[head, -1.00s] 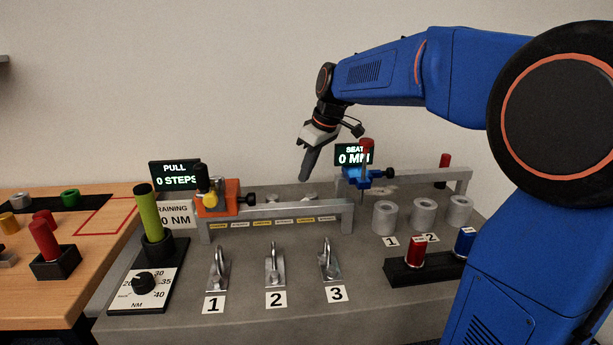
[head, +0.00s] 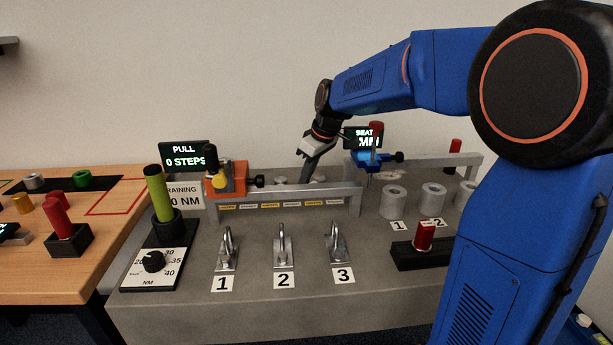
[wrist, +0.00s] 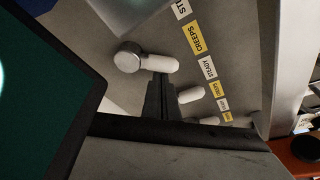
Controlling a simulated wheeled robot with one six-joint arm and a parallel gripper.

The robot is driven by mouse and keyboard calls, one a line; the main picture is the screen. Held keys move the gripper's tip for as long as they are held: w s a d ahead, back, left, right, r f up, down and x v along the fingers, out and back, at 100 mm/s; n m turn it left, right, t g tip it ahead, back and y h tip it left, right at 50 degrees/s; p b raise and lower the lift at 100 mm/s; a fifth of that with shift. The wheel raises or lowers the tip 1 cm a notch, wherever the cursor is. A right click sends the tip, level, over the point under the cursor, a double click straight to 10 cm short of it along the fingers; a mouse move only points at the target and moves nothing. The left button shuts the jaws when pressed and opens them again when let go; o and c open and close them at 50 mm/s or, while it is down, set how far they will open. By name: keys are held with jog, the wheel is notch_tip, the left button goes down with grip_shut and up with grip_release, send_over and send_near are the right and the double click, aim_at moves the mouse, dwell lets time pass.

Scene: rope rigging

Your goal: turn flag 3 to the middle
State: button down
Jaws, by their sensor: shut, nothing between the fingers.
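Several pale flags lie behind the grey rail (head: 290,197). In the wrist view, the nearest flag (wrist: 158,63) is a white bar with a round silver end, probably flag 3, though no number shows on it. Two smaller flags, a middle one (wrist: 191,94) and a far one (wrist: 209,121), are beyond it. In the head view, flags show only as small pale shapes (head: 281,181). My gripper (head: 306,178) points down behind the rail, low near the rightmost shape. In the wrist view, its dark shut fingers (wrist: 160,88) are beside the nearest flag's white end; contact cannot be told.
The rail bears yellow and white labels, including CREEPS (wrist: 195,34) and STEADY (wrist: 207,67). A blue clamp (head: 368,159) stands right of my gripper, an orange one (head: 226,179) left. Numbered metal shackles (head: 283,248) stand in front of the rail.

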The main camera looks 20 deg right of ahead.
jog(key=shift+s+d, duration=0.4)
jog(key=shift+s, duration=0.25)
jog(key=shift+r, duration=0.1)
notch_tip(320, 180, up, 10)
jog(key=f, duration=0.1)
jog(key=w+a+r+n+g+h, duration=0.1)
jog(key=w+a+n+g+h, duration=0.2)
jog(key=w+a+g+h, duration=0.3)
jog(key=shift+t+y, duration=0.4)
jog(key=shift+t, duration=0.1)
jog(key=x, duration=0.3)
jog(key=s+x, duration=0.1)
jog(key=x, duration=0.5)
jog(key=shift+s+a+f, duration=0.25)
jog(key=shift+s+a, duration=0.05)
jog(key=shift+s, duration=0.05)
jog(key=shift+s+d+f, duration=0.2)
jog(key=shift+s+d, duration=0.45)
jog(key=shift+d, duration=0.35)
jog(key=shift+s+d+f, duration=0.25)
jog(key=shift+s+d, duration=0.15)
jog(key=shift+d, duration=0.15)
